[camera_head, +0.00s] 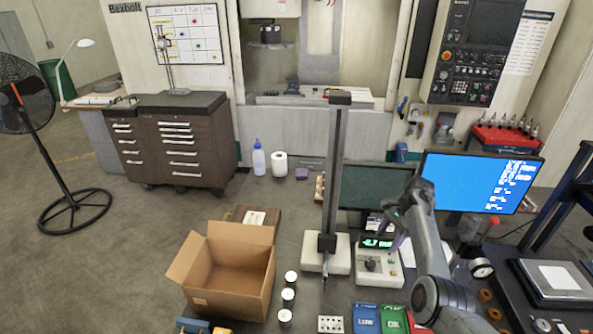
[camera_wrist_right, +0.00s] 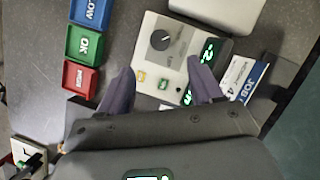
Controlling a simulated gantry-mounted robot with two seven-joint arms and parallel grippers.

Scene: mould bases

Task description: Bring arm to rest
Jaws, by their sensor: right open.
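My right arm (camera_head: 428,245) reaches up from the lower right in the head view. Its gripper (camera_head: 392,232) is above the bench, near the white readout unit (camera_head: 376,266) with a black knob and green digits. In the right wrist view the two fingers of the gripper (camera_wrist_right: 163,88) are spread with a gap between them. The readout unit (camera_wrist_right: 178,50) shows beyond and between them, and nothing is held. My left gripper is in neither view.
A gauge stand (camera_head: 333,190) rises left of the gripper, with monitors (camera_head: 482,183) behind and right. An open cardboard box (camera_head: 207,295) stands to the left. Blue (camera_head: 366,318), green (camera_head: 394,320) and red (camera_wrist_right: 80,78) trays lie on the bench in front. Three small cylinders (camera_head: 288,296) stand by the box.

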